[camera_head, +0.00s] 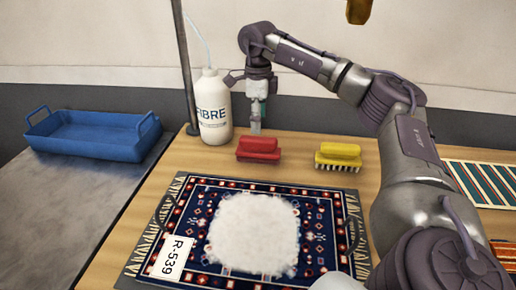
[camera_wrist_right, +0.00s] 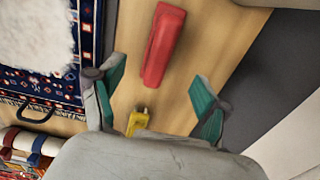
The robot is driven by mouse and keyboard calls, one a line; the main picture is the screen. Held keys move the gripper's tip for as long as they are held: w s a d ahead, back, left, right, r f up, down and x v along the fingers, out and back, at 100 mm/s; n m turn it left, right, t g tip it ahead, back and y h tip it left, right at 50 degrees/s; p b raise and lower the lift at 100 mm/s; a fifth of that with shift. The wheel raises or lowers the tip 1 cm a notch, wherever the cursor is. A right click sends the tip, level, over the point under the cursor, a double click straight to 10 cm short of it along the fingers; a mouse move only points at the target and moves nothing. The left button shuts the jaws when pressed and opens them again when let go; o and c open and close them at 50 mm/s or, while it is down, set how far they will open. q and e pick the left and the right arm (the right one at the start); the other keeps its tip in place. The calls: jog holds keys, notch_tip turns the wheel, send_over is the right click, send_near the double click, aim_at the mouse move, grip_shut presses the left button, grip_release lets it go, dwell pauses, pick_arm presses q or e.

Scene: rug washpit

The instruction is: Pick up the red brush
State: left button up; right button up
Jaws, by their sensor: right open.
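The red brush (camera_head: 259,149) lies on the wooden table behind the patterned rug, left of a yellow brush (camera_head: 338,156). My right gripper (camera_head: 256,122) is above the table, just behind and above the red brush, pointing down. In the right wrist view the gripper (camera_wrist_right: 158,88) is open, with its green-padded fingers wide apart and nothing between them. There the red brush (camera_wrist_right: 163,45) shows beyond the fingertips, in the upper middle, apart from both fingers. The yellow brush (camera_wrist_right: 138,122) shows lower down, partly hidden by the gripper body. My left gripper is not in view.
A white bottle (camera_head: 214,110) stands close left of my right gripper, beside a grey pole (camera_head: 187,70). A blue tray (camera_head: 90,136) sits on the grey surface at left. A striped rug (camera_head: 485,183) lies at right.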

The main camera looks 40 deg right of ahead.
aim_at(258, 147)
notch_tip(258, 147, down, 4)
jog(key=shift+f, duration=0.6)
notch_tip(258, 147, down, 4)
jog(key=shift+r, duration=0.15)
jog(key=shift+f, duration=0.5)
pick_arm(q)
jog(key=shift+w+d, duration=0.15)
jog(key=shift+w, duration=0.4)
pick_arm(e)
jog(key=shift+c, duration=1.2)
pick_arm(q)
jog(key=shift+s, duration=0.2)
pick_arm(e)
jog(key=c, duration=1.1)
jog(key=shift+r, duration=0.1)
